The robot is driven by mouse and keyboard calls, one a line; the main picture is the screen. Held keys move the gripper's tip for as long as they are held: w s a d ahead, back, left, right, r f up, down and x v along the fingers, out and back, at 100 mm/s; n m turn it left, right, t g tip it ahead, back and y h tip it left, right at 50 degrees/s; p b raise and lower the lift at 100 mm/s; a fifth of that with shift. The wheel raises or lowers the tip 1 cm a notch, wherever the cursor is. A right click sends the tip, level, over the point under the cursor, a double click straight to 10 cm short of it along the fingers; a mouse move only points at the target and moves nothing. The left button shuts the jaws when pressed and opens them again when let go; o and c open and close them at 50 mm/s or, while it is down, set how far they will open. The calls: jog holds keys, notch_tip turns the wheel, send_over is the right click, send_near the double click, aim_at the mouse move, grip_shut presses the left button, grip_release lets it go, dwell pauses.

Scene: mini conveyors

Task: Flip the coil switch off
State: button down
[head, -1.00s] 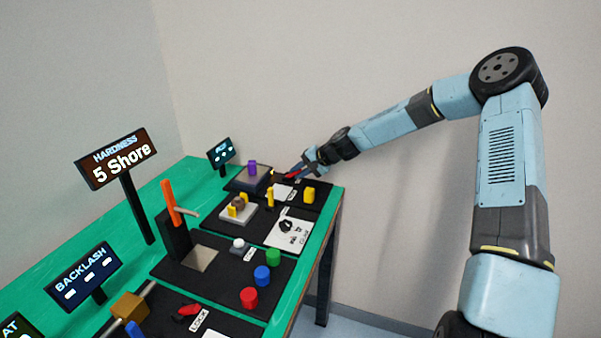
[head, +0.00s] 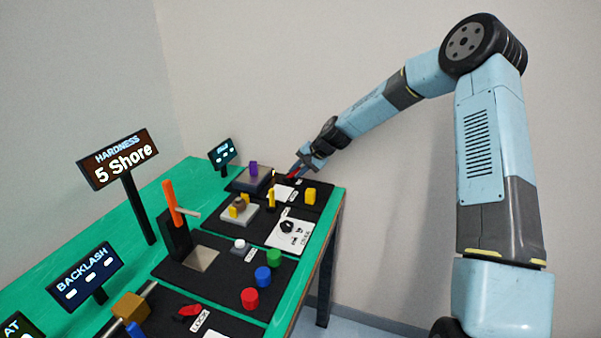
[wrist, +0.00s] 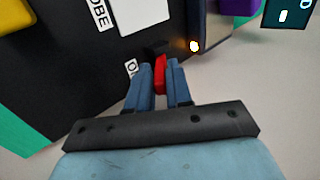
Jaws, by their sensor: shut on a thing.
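The red switch lever (wrist: 160,74) stands at the edge of the black panel, and I take it to be the coil switch. In the wrist view it sits between the two blue fingers of my gripper (wrist: 160,88), which are shut on it. In the head view my gripper (head: 299,168) reaches down from the right to the far end of the table, with the red lever (head: 291,174) at its tips.
A small lamp (wrist: 194,46) glows just beyond the lever. A purple cylinder (head: 253,168) stands on a dark block to the left. Yellow pieces (head: 310,195) stand nearer on the panel. A small display (head: 221,153) stands behind at the far left.

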jog(key=shift+w+a+r+g+h, duration=0.1)
jog(key=shift+a+r+g+h, duration=0.15)
jog(key=shift+h, duration=0.3)
jog(key=shift+w+a+r+g+h, duration=0.15)
jog(key=shift+a+h, duration=0.25)
jog(key=shift+h, duration=0.2)
jog(key=shift+s+a+r+g+h, duration=0.1)
jog(key=shift+a+g+h, duration=0.15)
jog(key=shift+h, duration=0.3)
jog(key=shift+w+a+g+h, duration=0.2)
jog(key=shift+a+g+h, duration=0.2)
jog(key=shift+h, duration=0.5)
jog(key=shift+w+a+g+h, duration=0.25)
jog(key=shift+a+h, duration=0.25)
jog(key=shift+h, duration=0.4)
jog(key=shift+a+r+h, duration=0.1)
jog(key=shift+h, duration=0.2)
jog(key=c, duration=1.1)
grip_release()
jog(key=shift+r, duration=0.1)
notch_tip(320, 180, up, 14)
jog(key=shift+w+a+f, duration=0.1)
jog(key=shift+w+f, duration=0.05)
jog(key=shift+f, duration=0.1)
